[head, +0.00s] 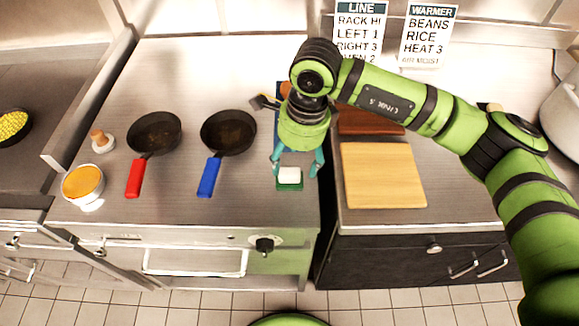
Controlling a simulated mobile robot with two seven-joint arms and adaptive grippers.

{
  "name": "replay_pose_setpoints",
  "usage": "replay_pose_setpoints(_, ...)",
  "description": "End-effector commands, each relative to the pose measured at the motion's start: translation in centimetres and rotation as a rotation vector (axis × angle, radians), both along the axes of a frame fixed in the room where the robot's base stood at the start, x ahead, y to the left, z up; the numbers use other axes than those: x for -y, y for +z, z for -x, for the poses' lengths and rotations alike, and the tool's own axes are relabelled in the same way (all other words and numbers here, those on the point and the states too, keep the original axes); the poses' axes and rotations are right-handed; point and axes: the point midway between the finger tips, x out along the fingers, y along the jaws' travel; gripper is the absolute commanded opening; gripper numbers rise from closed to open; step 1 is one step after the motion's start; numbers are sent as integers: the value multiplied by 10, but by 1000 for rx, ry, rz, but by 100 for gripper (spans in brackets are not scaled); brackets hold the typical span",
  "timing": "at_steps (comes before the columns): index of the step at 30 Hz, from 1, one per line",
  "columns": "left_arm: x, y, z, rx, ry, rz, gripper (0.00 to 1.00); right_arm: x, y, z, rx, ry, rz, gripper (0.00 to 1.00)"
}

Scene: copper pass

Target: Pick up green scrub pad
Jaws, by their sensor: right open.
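The green scrub pad (290,186) lies flat near the front edge of the steel counter, left of the cutting board. A white block (289,175) sits on top of it, leaving mainly its green edges visible. My right gripper (296,168) reaches in from the right and points down over the pad. Its teal fingers are open, spread to either side of the white block, with nothing held between them. I cannot tell how high the fingertips are above the counter. My left gripper is out of view.
A pan with a blue handle (209,177) and one with a red handle (135,178) lie to the left. A wooden cutting board (382,176) lies to the right. A brush (266,102) and a blue item are partly hidden behind my right gripper. An orange-filled container (83,184) stands far left.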

Motion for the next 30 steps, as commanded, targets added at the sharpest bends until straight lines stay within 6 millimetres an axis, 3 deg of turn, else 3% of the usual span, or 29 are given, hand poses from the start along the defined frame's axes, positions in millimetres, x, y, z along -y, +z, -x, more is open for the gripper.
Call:
replay_pose_setpoints(3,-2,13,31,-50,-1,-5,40,-3,-10,1,-6,1,0,69)
replay_pose_setpoints(7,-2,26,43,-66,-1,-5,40,-7,-31,1,-6,1,-1,69)
replay_pose_setpoints(12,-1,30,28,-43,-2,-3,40,-9,-49,0,-2,0,-2,69)
replay_pose_setpoints(19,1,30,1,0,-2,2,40,-9,-52,0,0,1,-3,69)
replay_pose_setpoints(24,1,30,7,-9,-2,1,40,-9,-52,0,0,1,-3,1)
replay_pose_setpoints(30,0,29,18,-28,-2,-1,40,-9,-52,0,-1,1,-3,0)
